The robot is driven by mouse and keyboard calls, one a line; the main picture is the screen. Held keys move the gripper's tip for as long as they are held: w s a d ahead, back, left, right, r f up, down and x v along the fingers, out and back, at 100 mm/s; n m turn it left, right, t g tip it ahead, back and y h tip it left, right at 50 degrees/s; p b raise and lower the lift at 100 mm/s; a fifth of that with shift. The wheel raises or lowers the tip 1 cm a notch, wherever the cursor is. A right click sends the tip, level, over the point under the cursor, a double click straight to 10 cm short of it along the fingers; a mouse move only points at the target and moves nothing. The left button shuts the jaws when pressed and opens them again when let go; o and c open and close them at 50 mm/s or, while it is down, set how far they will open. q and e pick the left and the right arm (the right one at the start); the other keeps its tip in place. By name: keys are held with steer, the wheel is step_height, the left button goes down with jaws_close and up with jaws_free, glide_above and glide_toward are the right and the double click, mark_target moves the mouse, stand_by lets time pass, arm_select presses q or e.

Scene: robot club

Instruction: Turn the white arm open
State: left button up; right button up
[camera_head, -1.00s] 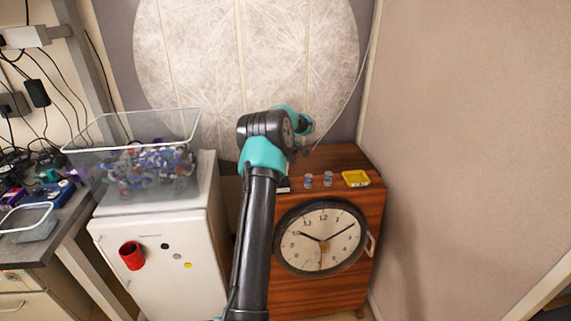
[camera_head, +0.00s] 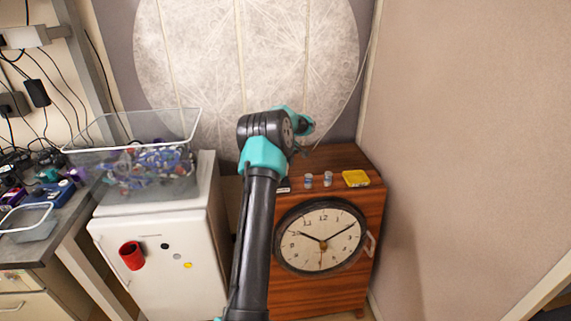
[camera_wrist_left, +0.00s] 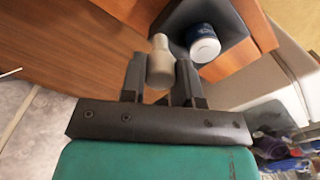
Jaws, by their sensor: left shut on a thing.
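My left arm comes up through the middle of the head view, in front of a wooden cabinet (camera_head: 350,290) with a clock face (camera_head: 321,237). Its gripper is hidden there behind the wrist. In the left wrist view my left gripper (camera_wrist_left: 160,72) is shut on a pale, rounded, rod-like piece (camera_wrist_left: 160,48). This piece may be the white arm, but I cannot tell for sure, nor what it is fixed to. A whitish handle-like part (camera_head: 370,244) shows at the cabinet's right side. My right gripper is in no view.
Small pots (camera_head: 308,181) and a yellow tray (camera_head: 355,178) stand on the cabinet. A pot with a white lid (camera_wrist_left: 205,46) is close beside the gripper. A white fridge (camera_head: 150,240) with a clear bin (camera_head: 180,120) stands left. A wall is close on the right.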

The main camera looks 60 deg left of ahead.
arm_select(q)
steer(key=shift+m, duration=0.4)
steer(key=m, duration=0.3)
steer(key=shift+m, duration=2)
steer(key=o, duration=0.9)
step_height(320, 180, up, 17)
steer(key=shift+r, duration=0.2)
